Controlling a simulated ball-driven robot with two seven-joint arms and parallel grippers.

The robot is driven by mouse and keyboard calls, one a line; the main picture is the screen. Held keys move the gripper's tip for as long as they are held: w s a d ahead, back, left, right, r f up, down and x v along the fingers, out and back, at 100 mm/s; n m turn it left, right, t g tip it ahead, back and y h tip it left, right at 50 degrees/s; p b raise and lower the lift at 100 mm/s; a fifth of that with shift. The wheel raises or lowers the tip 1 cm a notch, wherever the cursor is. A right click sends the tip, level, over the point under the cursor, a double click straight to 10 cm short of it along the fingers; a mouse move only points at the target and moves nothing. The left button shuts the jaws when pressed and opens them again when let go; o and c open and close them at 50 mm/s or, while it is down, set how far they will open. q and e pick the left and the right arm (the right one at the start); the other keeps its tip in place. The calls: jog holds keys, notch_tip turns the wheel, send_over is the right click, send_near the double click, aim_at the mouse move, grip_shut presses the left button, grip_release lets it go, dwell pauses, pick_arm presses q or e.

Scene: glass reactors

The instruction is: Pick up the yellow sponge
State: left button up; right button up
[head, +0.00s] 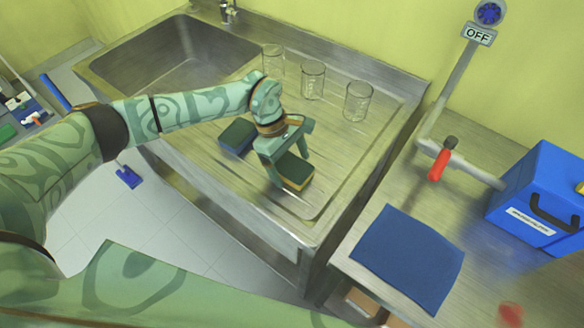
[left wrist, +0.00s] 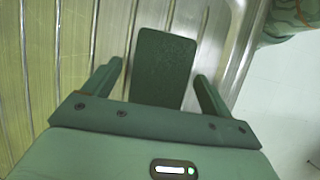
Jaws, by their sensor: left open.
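The yellow sponge (head: 296,173) lies on the ribbed steel drainboard, with a dark green scouring side up and a yellow edge showing below. My left gripper (head: 290,158) is over it, fingers pointing down and apart. In the left wrist view the dark green top of the sponge (left wrist: 163,60) shows between the two open fingers of the left gripper (left wrist: 158,78), with a gap on each side. The gripper partly hides the sponge in the head view. My right gripper is not in view.
A blue sponge with a dark top (head: 237,137) lies left of the gripper. Glass beakers (head: 312,80) stand along the back of the drainboard (head: 350,165). The sink (head: 165,55) is at the left. A blue cloth (head: 408,258) and a blue case (head: 540,200) are on the right counter.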

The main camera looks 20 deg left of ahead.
pick_arm(q)
jog(key=shift+f, duration=0.25)
dwell(0.3)
jog(key=c, duration=1.1)
jog(key=shift+r, duration=0.1)
jog(key=shift+c, duration=0.2)
jog(key=shift+r, duration=0.65)
jog(key=s+d+r+p, duration=0.1)
jog(key=s+d+r, duration=0.1)
jog(key=s+r, duration=1)
jog(key=shift+s+d+p, duration=0.2)
jog(key=shift+s+p, duration=0.2)
jog(key=shift+s, duration=0.55)
